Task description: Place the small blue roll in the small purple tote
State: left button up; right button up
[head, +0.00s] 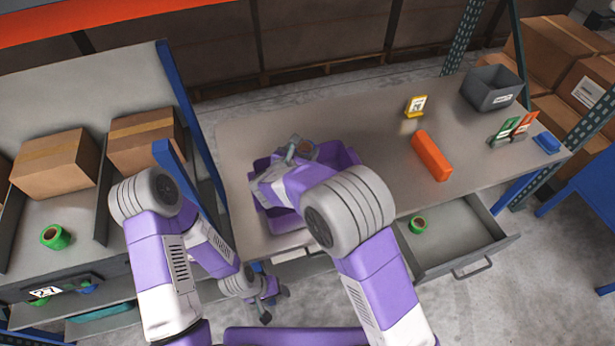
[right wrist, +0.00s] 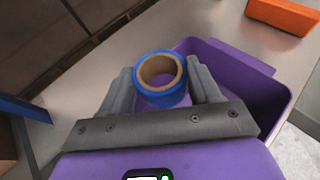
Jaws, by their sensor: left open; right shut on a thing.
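The small blue roll (right wrist: 161,98), a blue ring around a brown core, is between the fingers of my right gripper (right wrist: 164,82), which is shut on it. In the head view the right gripper (head: 297,152) hangs over the small purple tote (head: 346,156), and my right arm hides much of the tote. In the right wrist view the tote's wall (right wrist: 272,88) surrounds the space beneath and right of the roll. I cannot tell how far above the tote's floor the roll is. My left gripper (head: 265,302) is open and empty, low in front of the table.
A green roll (head: 418,225) lies in an open drawer (head: 462,240). Another green roll (head: 55,237) and cardboard boxes (head: 56,165) sit on the left shelf.

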jog(key=shift+f+b, duration=1.1)
jog(key=shift+f, duration=3.85)
jog(key=shift+f+b, duration=0.65)
jog(key=o, duration=1.1)
jog(key=shift+r, duration=0.1)
